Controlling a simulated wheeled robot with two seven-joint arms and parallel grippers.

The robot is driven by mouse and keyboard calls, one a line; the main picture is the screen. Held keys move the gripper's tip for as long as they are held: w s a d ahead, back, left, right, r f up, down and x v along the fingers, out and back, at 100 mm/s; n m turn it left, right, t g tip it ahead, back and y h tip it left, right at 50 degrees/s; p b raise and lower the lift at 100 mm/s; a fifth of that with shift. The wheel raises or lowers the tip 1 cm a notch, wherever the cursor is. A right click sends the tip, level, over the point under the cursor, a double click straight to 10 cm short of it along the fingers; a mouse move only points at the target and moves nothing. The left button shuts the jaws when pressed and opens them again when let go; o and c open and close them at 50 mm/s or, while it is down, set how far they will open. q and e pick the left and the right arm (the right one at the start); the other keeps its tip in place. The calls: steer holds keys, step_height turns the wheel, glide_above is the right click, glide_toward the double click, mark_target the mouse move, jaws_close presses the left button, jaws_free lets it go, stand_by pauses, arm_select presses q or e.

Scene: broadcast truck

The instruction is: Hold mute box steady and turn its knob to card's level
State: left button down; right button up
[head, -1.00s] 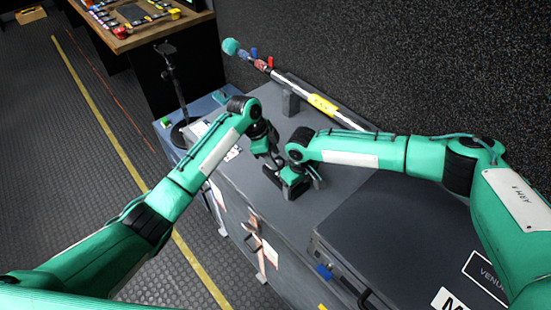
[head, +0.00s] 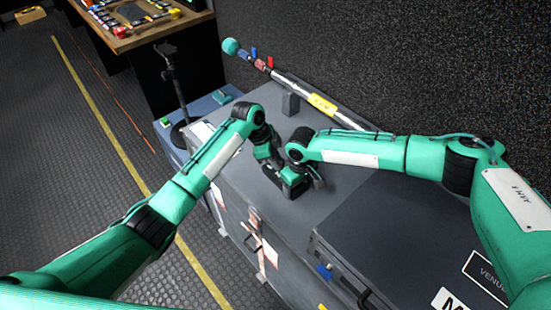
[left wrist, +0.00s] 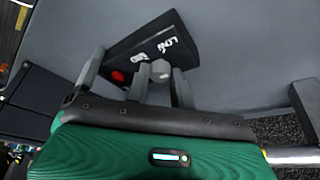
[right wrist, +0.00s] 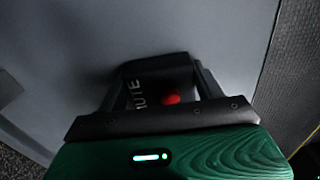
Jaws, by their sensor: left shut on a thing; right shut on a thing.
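The mute box is a small black box with white lettering and a red button. In the right wrist view the mute box (right wrist: 155,71) sits between the fingers of my right gripper (right wrist: 160,95), which is shut on its sides. My left gripper (left wrist: 160,90) is shut on the knob, one finger on each side. In the head view my left gripper (head: 274,178) and right gripper (head: 300,187) meet at the box, mostly hiding it. The card's level is not readable.
The box rests on a grey case top (head: 335,205). A black case (head: 400,235) stands at the right. A microphone pole (head: 300,92) lies along the back by the dark wall. A black stand (head: 175,85) is at the left.

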arm_select(q)
steer(key=n+t, duration=0.1)
steer(key=n, duration=0.2)
steer(key=shift+s+n, duration=0.15)
steer(key=shift+n, duration=0.25)
steer(key=shift+s+d+n+t+y, duration=0.1)
steer(key=shift+n+t+y, duration=0.3)
steer(key=shift+n, duration=0.75)
steer(key=shift+s+n+t+y, duration=0.1)
steer(key=shift+n+t+y, duration=0.1)
steer(key=shift+n+t, duration=0.7)
steer(key=shift+n, duration=0.45)
steer(key=c, duration=1.2)
jaws_free()
steer(key=shift+r, duration=0.1)
